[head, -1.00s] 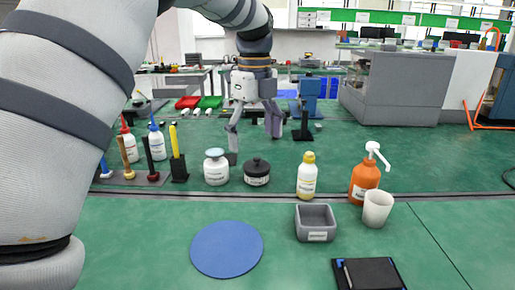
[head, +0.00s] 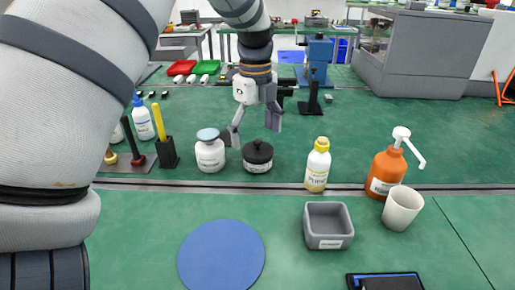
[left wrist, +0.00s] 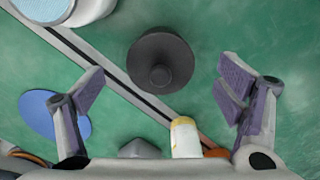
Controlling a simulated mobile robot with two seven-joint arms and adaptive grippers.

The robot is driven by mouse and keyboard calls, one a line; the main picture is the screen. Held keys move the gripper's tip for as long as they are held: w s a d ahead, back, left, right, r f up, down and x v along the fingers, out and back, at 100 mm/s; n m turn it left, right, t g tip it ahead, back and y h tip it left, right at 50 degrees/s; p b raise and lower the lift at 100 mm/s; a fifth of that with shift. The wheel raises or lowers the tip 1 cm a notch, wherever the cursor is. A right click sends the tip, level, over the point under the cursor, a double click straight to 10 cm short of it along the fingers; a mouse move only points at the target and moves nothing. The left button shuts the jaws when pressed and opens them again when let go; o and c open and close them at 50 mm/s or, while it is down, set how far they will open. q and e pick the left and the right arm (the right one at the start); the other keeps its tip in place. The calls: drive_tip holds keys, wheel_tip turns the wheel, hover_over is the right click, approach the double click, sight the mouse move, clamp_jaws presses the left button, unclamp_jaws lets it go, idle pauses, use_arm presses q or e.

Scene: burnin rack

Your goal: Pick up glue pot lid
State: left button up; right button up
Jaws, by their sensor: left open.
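The black pot (head: 257,161) with its dark round lid (head: 257,147) and a knob on top stands upright on the green bench; I take it for the glue pot. The lid also shows in the left wrist view (left wrist: 177,50), seen from above, with its knob between the line of the two fingers. My left gripper (head: 255,132) is open and empty, its fingers spread above the pot, apart from the lid. It also shows in the left wrist view (left wrist: 160,82). My right gripper is out of view.
A white jar with a pale lid (head: 210,154) stands close left of the pot. A yellow-capped bottle (head: 317,166), an orange pump bottle (head: 387,172), a white cup (head: 402,208) and a grey bin (head: 328,226) stand to the right. A blue round mat (head: 221,254) lies in front.

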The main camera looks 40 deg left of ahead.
use_arm(q)
wheel_tip(320, 180, down, 2)
drive_tip(key=shift+f, duration=0.2)
drive_tip(key=c, duration=1)
drive_tip(key=shift+r, duration=0.15)
